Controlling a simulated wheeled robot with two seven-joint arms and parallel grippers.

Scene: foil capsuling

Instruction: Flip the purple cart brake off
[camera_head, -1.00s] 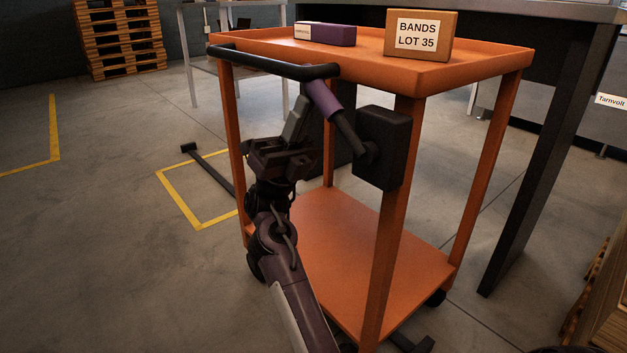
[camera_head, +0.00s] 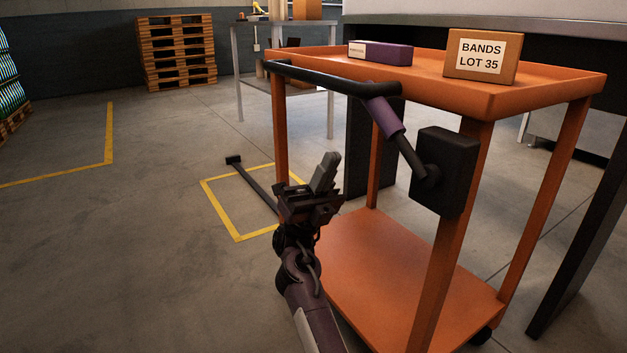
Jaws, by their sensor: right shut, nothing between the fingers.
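The orange cart (camera_head: 535,92) stands at the right with a black push handle (camera_head: 330,80) at its near left end. Its brake lever has a purple sleeve (camera_head: 386,118) on a black rod, which runs from a black box (camera_head: 446,170) on the near post. The lever slants up and left, its purple end just under the handle. My right gripper (camera_head: 325,170) is shut and empty, its fingers pointing up. In the picture it is below and left of the purple sleeve, with a visible gap. My left gripper is not in view.
A box labelled BANDS LOT 35 (camera_head: 481,56) and a purple and white box (camera_head: 381,52) sit on the cart's top tray. A black bar (camera_head: 255,186) crosses a yellow floor outline left of the cart. Open floor lies at the left; pallets (camera_head: 176,50) stand behind.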

